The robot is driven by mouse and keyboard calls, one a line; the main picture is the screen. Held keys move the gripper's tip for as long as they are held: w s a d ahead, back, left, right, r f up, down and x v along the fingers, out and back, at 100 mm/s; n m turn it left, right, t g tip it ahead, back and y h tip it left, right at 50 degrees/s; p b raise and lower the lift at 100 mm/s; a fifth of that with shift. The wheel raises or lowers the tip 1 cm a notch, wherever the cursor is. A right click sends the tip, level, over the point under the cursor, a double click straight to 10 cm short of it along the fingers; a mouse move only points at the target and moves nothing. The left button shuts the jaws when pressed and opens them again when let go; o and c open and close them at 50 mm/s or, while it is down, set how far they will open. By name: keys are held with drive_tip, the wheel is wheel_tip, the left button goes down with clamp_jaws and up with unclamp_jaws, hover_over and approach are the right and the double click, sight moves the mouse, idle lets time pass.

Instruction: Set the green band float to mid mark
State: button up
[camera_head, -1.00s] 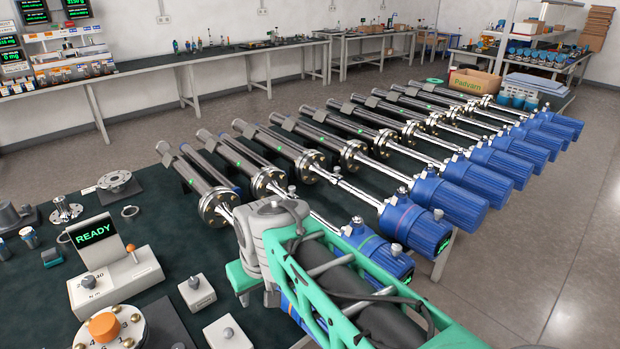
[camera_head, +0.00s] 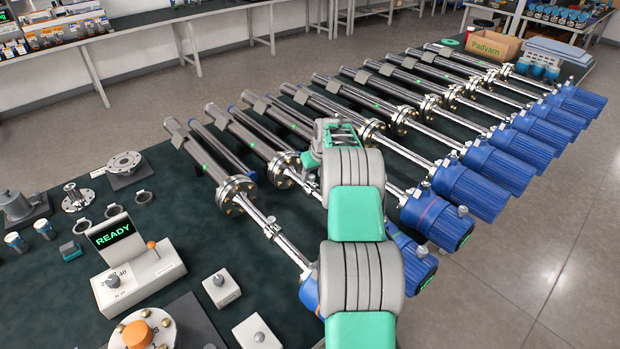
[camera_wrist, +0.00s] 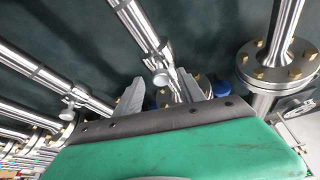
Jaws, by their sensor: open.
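A row of level transmitters lies on the dark bench, each with a dark tube, a flange, a steel stem and a blue housing. The second-nearest transmitter's housing (camera_head: 419,268), which had a green band a second ago, is partly behind my arm in the head view. Its flange (camera_head: 283,170) shows left of my arm. In the wrist view my gripper (camera_wrist: 160,90) is open, its fingers apart on either side of a steel stem (camera_wrist: 146,30) with a small knob (camera_wrist: 160,78). I cannot tell whether the fingers touch it. The float and mid mark are not discernible.
Neighbouring stems and flanges (camera_wrist: 278,62) lie close on both sides. A console reading READY (camera_head: 112,234), small knobbed blocks (camera_head: 221,288) and an orange-knobbed dial (camera_head: 137,334) stand at the lower left. A Padvarn box (camera_head: 494,44) is at the far end.

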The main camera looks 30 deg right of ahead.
drive_tip(key=shift+x, duration=1.2)
clamp_jaws()
idle(0.5)
